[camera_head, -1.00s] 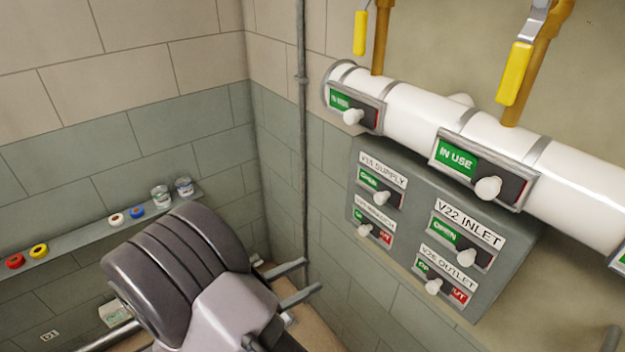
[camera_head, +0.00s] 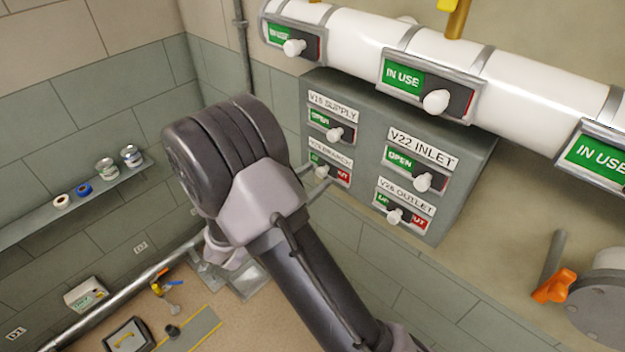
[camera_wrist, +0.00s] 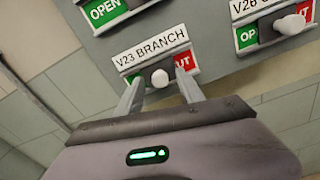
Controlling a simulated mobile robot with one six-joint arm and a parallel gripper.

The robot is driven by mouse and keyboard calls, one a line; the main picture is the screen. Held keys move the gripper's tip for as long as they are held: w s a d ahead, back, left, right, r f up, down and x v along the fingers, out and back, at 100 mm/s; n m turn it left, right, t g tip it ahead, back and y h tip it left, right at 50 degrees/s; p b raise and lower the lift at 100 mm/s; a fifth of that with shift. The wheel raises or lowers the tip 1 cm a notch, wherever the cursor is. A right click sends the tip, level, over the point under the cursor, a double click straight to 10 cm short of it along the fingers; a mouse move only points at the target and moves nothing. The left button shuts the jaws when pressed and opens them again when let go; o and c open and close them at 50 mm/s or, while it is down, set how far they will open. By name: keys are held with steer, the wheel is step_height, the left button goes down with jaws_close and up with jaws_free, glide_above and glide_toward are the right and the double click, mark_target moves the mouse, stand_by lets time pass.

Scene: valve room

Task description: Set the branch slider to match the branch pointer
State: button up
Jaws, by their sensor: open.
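The branch slider has a white knob (camera_wrist: 160,77) under a "V23 BRANCH" label (camera_wrist: 150,48) in the wrist view. The knob sits near mid-slot, with green showing at its left and red at its right. My gripper (camera_wrist: 158,84) is open, one finger on each side of the knob, with gaps visible; contact depth cannot be told. In the head view my gripper (camera_head: 316,175) is at the lower-left slider (camera_head: 343,175) of the grey panel and partly hides it. No pointer marked as the branch pointer can be made out.
The grey panel (camera_head: 463,185) also carries the V15 supply (camera_head: 334,133), V22 inlet (camera_head: 422,181) and V26 outlet (camera_head: 396,216) sliders. A white pipe (camera_head: 540,85) with "IN USE" sliders runs above it. An orange handle (camera_head: 553,286) is at right. A shelf (camera_head: 40,222) holds tape rolls.

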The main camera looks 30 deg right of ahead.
jaws_close()
stand_by(1.4)
